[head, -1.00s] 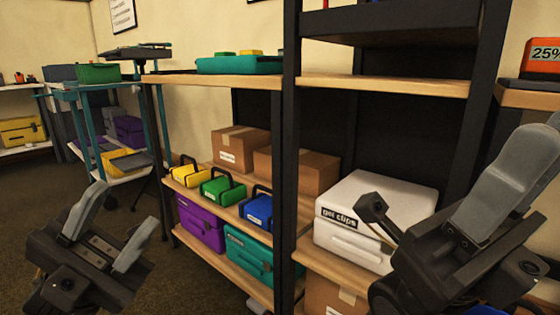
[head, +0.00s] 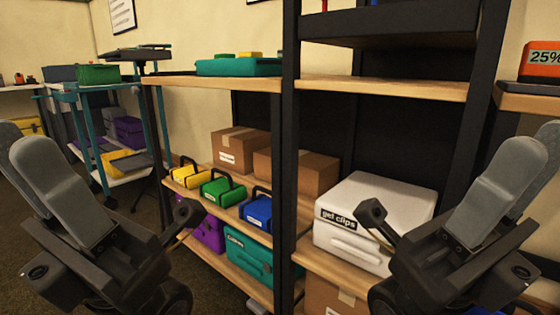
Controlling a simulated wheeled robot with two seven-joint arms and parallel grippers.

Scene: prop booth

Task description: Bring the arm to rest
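My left gripper (head: 38,158) is raised at the left edge of the head view. Its two grey fingers point up and to the left, one partly in front of the other, with nothing between them. My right gripper (head: 520,165) is at the right edge in a near mirror pose, its fingers pointing up and to the right. It looks open and empty too. Both grippers are in front of the shelving and hold nothing that I can see.
The rack's middle shelf holds yellow (head: 188,175), green (head: 222,191) and blue (head: 257,211) toolboxes and cardboard boxes (head: 240,149). A white gel clips box (head: 372,220) stands right of the black post (head: 290,150). A teal cart (head: 105,125) stands back left.

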